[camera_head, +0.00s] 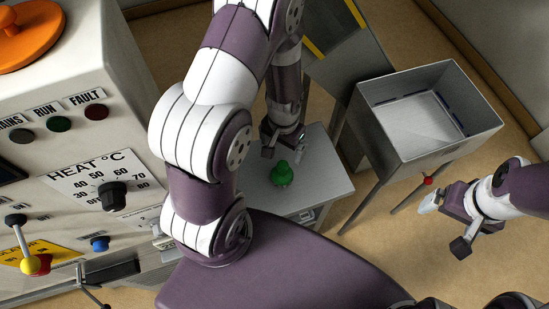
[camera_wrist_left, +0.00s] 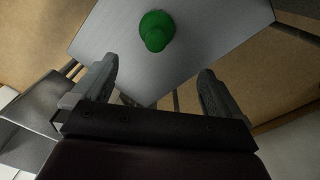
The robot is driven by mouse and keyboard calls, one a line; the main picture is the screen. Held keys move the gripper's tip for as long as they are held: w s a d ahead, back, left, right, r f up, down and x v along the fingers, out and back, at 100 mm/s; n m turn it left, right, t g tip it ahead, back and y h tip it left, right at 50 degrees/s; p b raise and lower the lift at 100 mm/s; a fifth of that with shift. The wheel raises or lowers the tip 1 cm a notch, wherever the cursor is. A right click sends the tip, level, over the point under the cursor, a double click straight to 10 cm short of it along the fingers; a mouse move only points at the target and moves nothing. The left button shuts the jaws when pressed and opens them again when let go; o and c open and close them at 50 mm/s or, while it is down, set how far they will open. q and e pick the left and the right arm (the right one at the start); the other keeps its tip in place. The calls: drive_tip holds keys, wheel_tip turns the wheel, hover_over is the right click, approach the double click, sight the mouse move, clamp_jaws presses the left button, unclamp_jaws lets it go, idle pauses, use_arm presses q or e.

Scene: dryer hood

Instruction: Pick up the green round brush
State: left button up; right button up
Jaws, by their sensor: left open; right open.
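The green round brush (camera_head: 282,173) stands on a small grey table (camera_head: 325,178) in the head view. In the left wrist view the brush (camera_wrist_left: 156,29) is beyond the fingertips, near the top and a little left of centre. My left gripper (camera_head: 283,147) is open and empty, close above and behind the brush; its two fingers show apart in the left wrist view (camera_wrist_left: 158,80). My right gripper (camera_head: 446,224) is open and empty at the right, away from the table.
A grey metal bin (camera_head: 425,110) on legs stands right of the table. A panel with knobs and levers (camera_head: 85,190) fills the left side, with an orange disc (camera_head: 28,38) on top. A grey board with yellow stripes (camera_head: 345,55) stands behind. The tabletop around the brush is clear.

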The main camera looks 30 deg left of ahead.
sight(284, 165)
use_arm(q)
drive_tip(key=f, duration=0.3)
drive_tip(key=s+d+f, duration=0.1)
drive_tip(key=f, duration=0.1)
drive_tip(key=shift+f, duration=0.35)
wheel_tip(284, 165, down, 6)
drive_tip(key=shift+w+a+f+p, duration=0.1)
drive_tip(key=shift+w+p, duration=0.05)
drive_tip(key=shift+p, duration=0.85)
drive_tip(key=shift+f, duration=0.3)
drive_tip(key=c, duration=1.1)
use_arm(e)
drive_tip(key=shift+s+d+r, duration=0.15)
drive_tip(key=shift+d+r, duration=0.05)
drive_tip(key=shift+r, duration=0.45)
drive_tip(key=shift+s+d+r, duration=0.1)
drive_tip(key=shift+d+r, duration=0.1)
drive_tip(key=shift+r, duration=0.4)
